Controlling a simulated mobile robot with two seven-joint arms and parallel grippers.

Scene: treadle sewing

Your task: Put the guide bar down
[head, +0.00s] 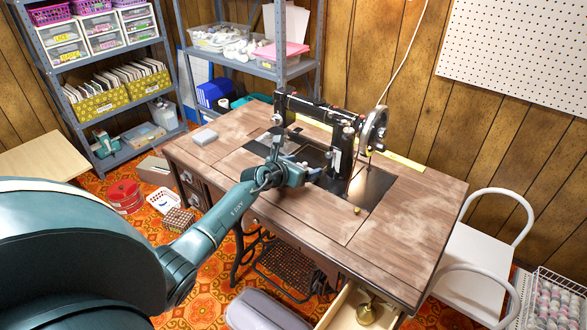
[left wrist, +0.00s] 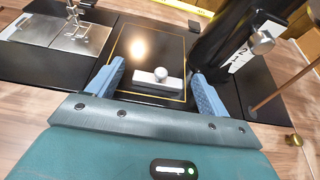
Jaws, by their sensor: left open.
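In the left wrist view the guide bar (left wrist: 150,89), a short grey bar with a round knob on top, lies on the black, gold-lined bed of the sewing machine. My left gripper (left wrist: 158,72) is open, with one blue finger on each side of the bar. Gaps show between the bar's ends and the fingers. In the head view my left gripper (head: 293,168) is low over the machine bed, and the bar cannot be made out clearly there. The black sewing machine (head: 312,107) stands on the wooden table (head: 405,232). My right gripper is not in view.
The machine's handwheel (head: 374,130) and pillar rise just right of my left gripper. A small brass piece (head: 357,210) lies on the tabletop. A drawer (head: 345,303) is open in front. The tabletop's front right is clear.

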